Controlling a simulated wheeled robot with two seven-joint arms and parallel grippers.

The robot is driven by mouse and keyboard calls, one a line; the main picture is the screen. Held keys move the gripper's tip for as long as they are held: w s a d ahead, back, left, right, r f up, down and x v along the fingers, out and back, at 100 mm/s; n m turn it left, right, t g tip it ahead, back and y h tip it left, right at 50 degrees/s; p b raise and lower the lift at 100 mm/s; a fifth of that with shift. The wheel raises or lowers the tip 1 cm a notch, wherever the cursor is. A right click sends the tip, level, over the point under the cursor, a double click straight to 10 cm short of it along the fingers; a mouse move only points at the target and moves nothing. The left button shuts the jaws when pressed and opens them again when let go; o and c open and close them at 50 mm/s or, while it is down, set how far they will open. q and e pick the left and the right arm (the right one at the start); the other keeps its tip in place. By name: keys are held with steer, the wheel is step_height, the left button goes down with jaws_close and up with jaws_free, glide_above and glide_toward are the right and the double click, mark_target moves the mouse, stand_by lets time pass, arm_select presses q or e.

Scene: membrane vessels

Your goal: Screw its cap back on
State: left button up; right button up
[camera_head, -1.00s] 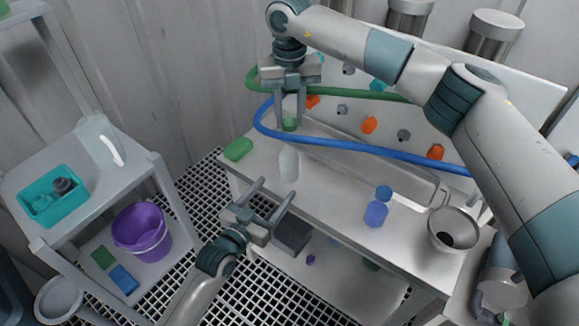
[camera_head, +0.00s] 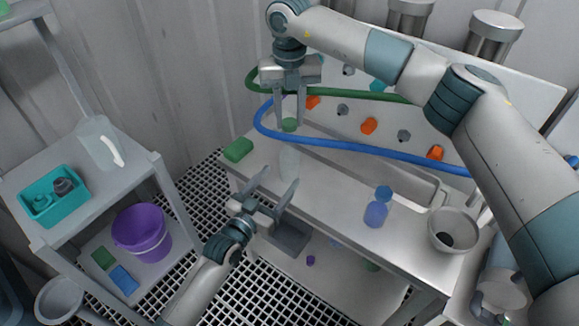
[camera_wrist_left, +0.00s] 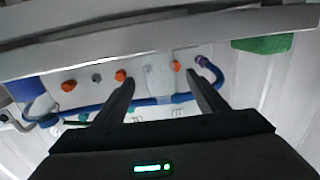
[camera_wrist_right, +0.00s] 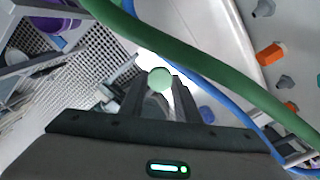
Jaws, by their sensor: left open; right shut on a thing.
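A pale translucent bottle (camera_head: 289,163) stands upright near the left front edge of the steel bench. My right gripper (camera_head: 289,118) points down above it, shut on a green cap (camera_head: 289,125). The cap also shows between the fingertips in the right wrist view (camera_wrist_right: 160,79). The cap is above the bottle; I cannot tell exactly how wide the gap is. My left gripper (camera_head: 280,180) is open and empty in front of the bench edge, its fingers pointing at the bottle. The bottle shows between its fingers in the left wrist view (camera_wrist_left: 160,72).
A blue hose (camera_head: 350,146) and a green hose (camera_head: 372,96) run behind the bottle. A green block (camera_head: 238,150) lies left of it. A shelf cart is at the left.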

arm_select(q)
steer(key=x, duration=1)
steer(key=shift+w+d, duration=0.1)
steer(key=shift+w, duration=0.05)
steer(key=c, duration=1.6)
arm_select(e)
glide_above(290, 147)
steer(key=shift+f, duration=2.5)
steer(key=shift+f, duration=0.1)
steer(key=shift+f, duration=0.8)
arm_select(q)
jaws_close()
arm_select(e)
steer(key=shift+f, duration=0.55)
